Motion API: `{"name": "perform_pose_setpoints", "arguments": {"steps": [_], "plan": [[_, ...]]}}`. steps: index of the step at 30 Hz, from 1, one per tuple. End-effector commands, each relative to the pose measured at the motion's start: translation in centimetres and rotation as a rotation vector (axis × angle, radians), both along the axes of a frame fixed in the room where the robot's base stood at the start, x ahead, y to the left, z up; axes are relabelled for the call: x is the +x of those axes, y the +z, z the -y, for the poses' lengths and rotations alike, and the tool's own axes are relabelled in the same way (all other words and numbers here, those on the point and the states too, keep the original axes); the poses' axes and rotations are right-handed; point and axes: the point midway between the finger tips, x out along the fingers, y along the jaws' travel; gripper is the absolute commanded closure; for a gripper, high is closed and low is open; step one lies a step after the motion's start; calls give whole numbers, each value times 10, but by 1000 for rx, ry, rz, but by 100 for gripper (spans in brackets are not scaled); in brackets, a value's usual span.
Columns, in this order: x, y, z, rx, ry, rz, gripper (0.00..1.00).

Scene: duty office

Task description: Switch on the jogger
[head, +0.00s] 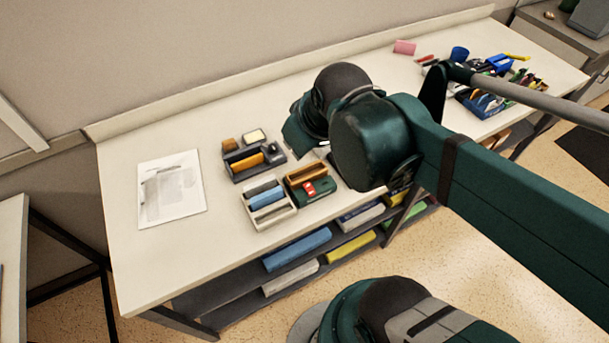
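A small green device (318,186) with a tan open-topped tray along its back and a red switch-like part (309,188) on its front stands near the front edge of the white table. It looks like the jogger. Its right end is close to my arm's outline, and the switch's position is too small to tell. My dark green arm reaches in from the right, with its elbow and wrist links above the table, just behind and right of the device. My gripper cannot be made out; the arm links hide that area.
Beside the device stand a white tray (289,211) with blue and grey pieces and a dark organiser (238,177). A printed sheet (170,188) lies left. A blue cup (459,54) and stationery crowd the right end. The table's front left is clear.

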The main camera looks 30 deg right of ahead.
Motion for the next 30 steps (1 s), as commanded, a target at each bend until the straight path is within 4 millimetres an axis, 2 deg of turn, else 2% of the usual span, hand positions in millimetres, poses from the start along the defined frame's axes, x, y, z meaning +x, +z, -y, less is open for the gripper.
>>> {"name": "perform_pose_setpoints", "arguments": {"steps": [15, 30], "plan": [[3, -8, 22, -123, 411, -155, 100], [1, -16, 39, -157, 857, -225, 100]]}}
